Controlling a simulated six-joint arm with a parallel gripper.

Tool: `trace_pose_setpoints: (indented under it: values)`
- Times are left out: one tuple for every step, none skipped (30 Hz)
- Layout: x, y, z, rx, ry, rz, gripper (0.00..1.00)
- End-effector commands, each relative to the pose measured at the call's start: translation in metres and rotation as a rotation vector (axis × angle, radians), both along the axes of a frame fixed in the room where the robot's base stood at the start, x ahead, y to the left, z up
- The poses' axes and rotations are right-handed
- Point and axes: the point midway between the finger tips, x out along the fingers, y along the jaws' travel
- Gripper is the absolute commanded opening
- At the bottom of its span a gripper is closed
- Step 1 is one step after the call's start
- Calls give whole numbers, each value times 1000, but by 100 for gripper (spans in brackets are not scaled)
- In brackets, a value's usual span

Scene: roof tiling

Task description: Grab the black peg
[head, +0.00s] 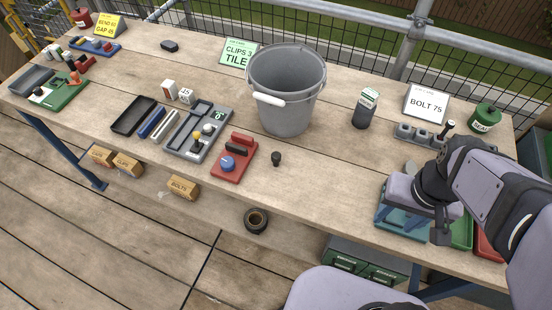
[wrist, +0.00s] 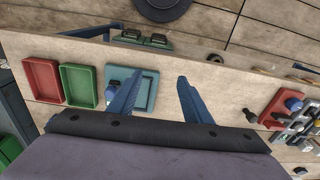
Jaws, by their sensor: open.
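The black peg (head: 276,158) stands on the wooden bench in the head view, just right of the red block with a blue knob. In the wrist view the peg (wrist: 249,115) is small and dark, right of my fingers and beside the red block. My gripper (wrist: 160,75) is open, its two blue fingers apart with nothing between them. It is above the right end of the bench, over the teal tray (wrist: 151,103), well away from the peg. In the head view my wrist partly hides the fingers and the trays there.
The red block (head: 234,160) is close on the peg's left. A grey bucket (head: 287,90) stands behind the peg, and a dark bottle (head: 365,108) farther right. Green (wrist: 80,86) and red (wrist: 42,80) trays lie beside the teal one. Bench between peg and trays is clear.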

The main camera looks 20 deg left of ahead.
Motion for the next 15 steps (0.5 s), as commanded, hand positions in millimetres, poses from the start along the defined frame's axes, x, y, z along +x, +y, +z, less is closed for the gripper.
trace_pose_setpoints:
  values:
    - [7, 10, -7, 15, -27, 19, 45]
    - [12, 16, -9, 23, -45, 30, 45]
    - [19, 24, -12, 36, -71, 42, 45]
    - [23, 31, -14, 46, -91, 54, 45]
    - [29, 38, -17, 57, -112, 65, 45]
    - [36, 48, -20, 73, -143, 80, 45]
    - [41, 56, -22, 85, -166, 91, 45]
    - [47, 65, -24, 98, -193, 102, 45]
    - [55, 78, -27, 118, -230, 118, 45]
    - [60, 88, -30, 131, -260, 131, 45]
    - [66, 100, -32, 148, -291, 144, 45]
    - [74, 116, -35, 170, -337, 160, 45]
    - [80, 129, -37, 188, -375, 172, 45]
    - [85, 142, -38, 207, -414, 184, 45]
    - [92, 161, -40, 230, -467, 199, 45]
